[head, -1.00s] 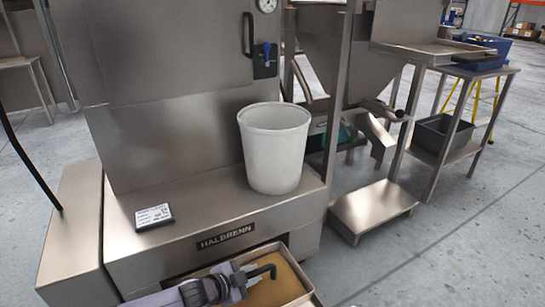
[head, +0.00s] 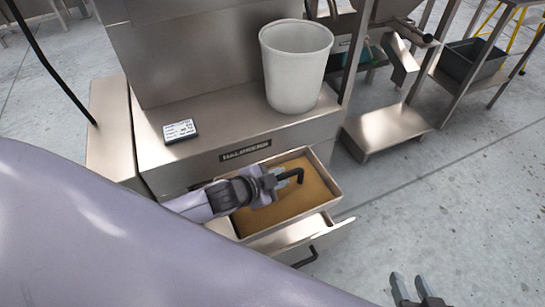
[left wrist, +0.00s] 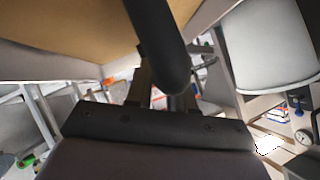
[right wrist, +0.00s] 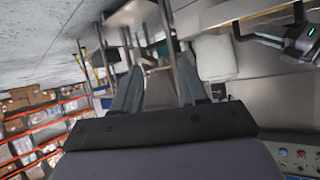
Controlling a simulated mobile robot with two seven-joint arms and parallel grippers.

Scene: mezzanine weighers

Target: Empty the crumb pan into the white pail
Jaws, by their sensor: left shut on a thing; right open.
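The crumb pan (head: 325,173) is a shallow steel tray of tan crumbs (head: 300,198), low at the machine's front. My left gripper (head: 282,180) is over it, shut on its dark hooked handle (head: 297,174). In the left wrist view the dark handle (left wrist: 157,45) is close up, the pan's tan area (left wrist: 65,28) beside it. The white pail (head: 296,68) stands upright on the machine's steel ledge, behind the pan; its inside bottom is hidden. It also shows in the right wrist view (right wrist: 216,58). My right gripper (head: 418,288) is open and empty, low over the floor at right.
Below the pan is a steel front with another dark handle (head: 307,257). A low steel step (head: 385,132) and a rack with a dark bin (head: 470,62) stand right.

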